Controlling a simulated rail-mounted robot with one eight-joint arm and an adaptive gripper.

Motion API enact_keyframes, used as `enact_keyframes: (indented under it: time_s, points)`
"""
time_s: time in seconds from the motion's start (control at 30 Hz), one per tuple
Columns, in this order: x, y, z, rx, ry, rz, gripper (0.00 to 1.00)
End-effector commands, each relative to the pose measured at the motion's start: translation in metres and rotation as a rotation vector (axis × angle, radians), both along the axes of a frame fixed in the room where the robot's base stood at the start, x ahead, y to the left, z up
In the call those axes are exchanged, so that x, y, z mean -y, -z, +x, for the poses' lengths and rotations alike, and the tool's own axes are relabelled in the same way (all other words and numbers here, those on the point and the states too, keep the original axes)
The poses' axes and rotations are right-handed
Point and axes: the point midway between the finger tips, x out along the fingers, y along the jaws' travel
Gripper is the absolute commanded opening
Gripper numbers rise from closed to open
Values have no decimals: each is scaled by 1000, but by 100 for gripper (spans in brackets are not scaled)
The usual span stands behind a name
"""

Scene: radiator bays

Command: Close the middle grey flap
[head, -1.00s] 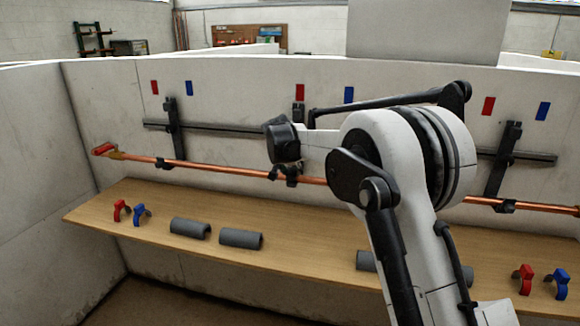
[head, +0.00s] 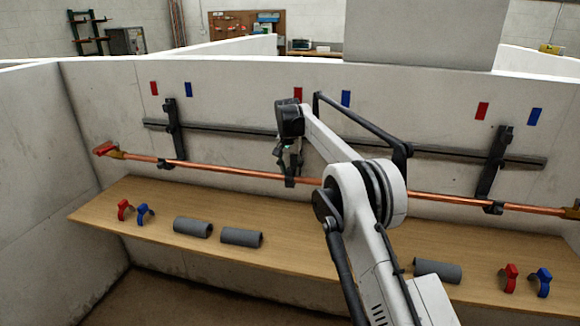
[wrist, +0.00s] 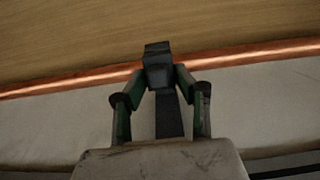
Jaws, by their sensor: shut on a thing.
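The middle dark grey flap (wrist: 158,75) lies across the copper pipe (wrist: 250,58) in the wrist view, on the middle wall bracket. My gripper (wrist: 158,88) has one green-and-black finger on each side of it and is shut on it. In the head view my gripper (head: 289,168) hangs at the middle bracket (head: 289,182), just at the pipe line. The fingers and my wrist hide much of that bracket there. I cannot tell whether the flap is fully latched.
Side brackets (head: 172,130) (head: 493,170) stand left and right on the wall. Below, a wooden shelf (head: 330,262) holds grey tubes (head: 192,227) and red (head: 124,210) and blue clips (head: 144,214). Partition walls enclose the left side.

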Motion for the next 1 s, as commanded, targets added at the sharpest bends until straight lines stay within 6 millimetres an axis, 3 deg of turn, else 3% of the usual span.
enact_keyframes:
  time_s: [0.93,0.97,1.0]
  points:
    - [2,2,3,-71,1,12,2]
    - [2,2,3,-71,1,12,32]
    - [2,2,3,-71,1,13,36]
